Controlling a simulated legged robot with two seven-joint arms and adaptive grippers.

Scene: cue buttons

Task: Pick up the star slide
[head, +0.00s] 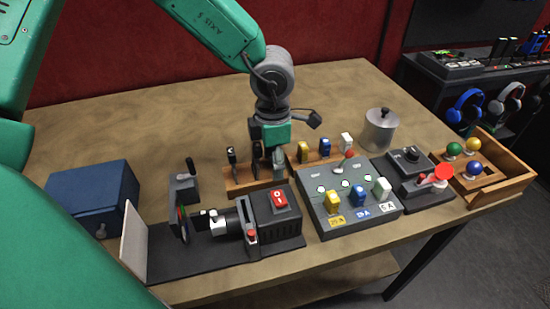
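My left gripper (277,168) points down at the wooden rack (240,183) behind the black projector-like device (270,215). Its fingers are small and partly hidden behind the device, so I cannot tell whether they are open, shut or holding something. A small dark upright piece (232,156), possibly a slide, stands in the rack to the left of the gripper. No star marking is readable, so I cannot tell which piece is the star slide. My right gripper is not in view.
A white screen (133,240) and blue box (88,192) stand at left. A grey switch panel (345,222) is right of the device, with coloured pieces behind it. A metal canister (380,131) and wooden tray (508,184) are farther right. The table's back left is clear.

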